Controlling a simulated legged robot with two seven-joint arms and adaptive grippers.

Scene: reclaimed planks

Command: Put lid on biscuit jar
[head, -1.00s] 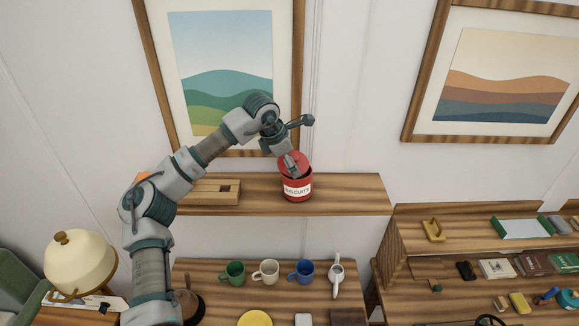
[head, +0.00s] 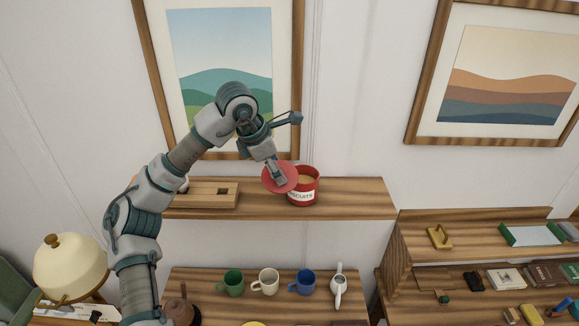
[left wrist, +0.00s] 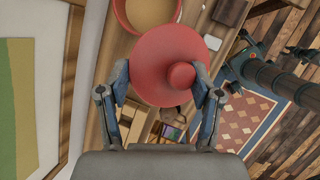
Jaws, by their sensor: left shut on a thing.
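The red jar lid (head: 268,186) is held by my left gripper (head: 279,179) and hangs tilted just left of the biscuit jar. The red biscuit jar (head: 303,198), with a white label, stands upright on the wall shelf. Its mouth is open and shows a tan inside. In the left wrist view the round lid (left wrist: 155,50), with its red knob (left wrist: 181,76), lies between my left fingers. The jar (left wrist: 148,12) shows there at the top, partly covered by the lid.
The wall shelf (head: 355,199) also holds a wooden box (head: 207,197) to the left. A framed picture hangs behind my arm. Green, cream and blue mugs (head: 268,281) and a white pot (head: 339,287) stand on a lower surface. The shelf right of the jar is clear.

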